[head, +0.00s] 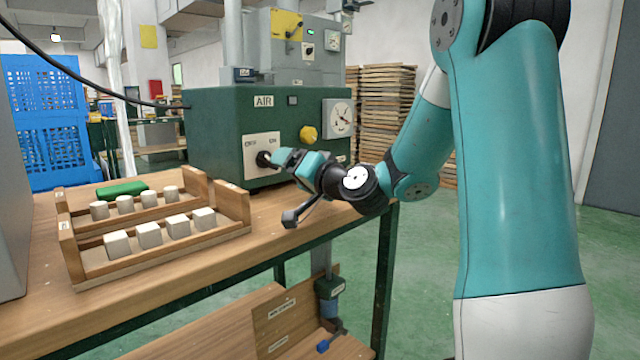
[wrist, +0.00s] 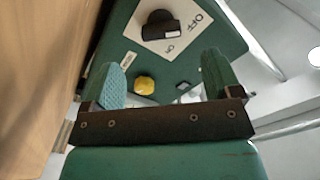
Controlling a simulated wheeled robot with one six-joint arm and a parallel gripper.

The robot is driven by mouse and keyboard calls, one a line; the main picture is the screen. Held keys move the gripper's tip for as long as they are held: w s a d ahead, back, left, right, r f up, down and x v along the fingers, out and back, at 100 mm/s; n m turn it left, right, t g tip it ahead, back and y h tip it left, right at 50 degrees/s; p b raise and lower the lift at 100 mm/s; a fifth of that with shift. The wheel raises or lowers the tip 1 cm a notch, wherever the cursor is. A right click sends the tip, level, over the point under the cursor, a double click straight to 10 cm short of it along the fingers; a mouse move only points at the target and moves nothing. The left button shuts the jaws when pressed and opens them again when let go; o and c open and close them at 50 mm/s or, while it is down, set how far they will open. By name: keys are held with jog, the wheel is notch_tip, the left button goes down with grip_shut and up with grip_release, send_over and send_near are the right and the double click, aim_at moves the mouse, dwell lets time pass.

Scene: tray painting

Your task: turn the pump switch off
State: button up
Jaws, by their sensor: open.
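The green box marked AIR (head: 215,125) stands on the bench. Its pale plate (head: 251,170) carries a black rotary switch (head: 264,160). In the wrist view the plate (wrist: 150,47) reads OFF and ON, and the black knob (wrist: 158,24) has a pale mark on its side. Which label the knob points to I cannot tell. My gripper (head: 280,157) is right beside the knob in the head view; whether it touches I cannot tell. In the wrist view my gripper (wrist: 162,63) is open and empty, with the knob beyond its fingertips.
A yellow knob (head: 308,133) and a gauge (head: 338,118) are on the box near my gripper. A wooden rack (head: 245,207) with pale blocks and a green piece (head: 122,188) stands left on the bench (head: 200,262). The bench front is mostly clear.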

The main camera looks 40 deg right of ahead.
jog(key=s+b, duration=0.1)
jog(key=s, duration=0.2)
jog(key=s+b, duration=0.1)
jog(key=s, duration=0.3)
jog(key=shift+s+d+f, duration=0.1)
jog(key=shift+d+f, duration=0.05)
jog(key=shift+d, duration=0.05)
jog(key=shift+s+a, duration=0.1)
jog(key=shift+s, duration=0.55)
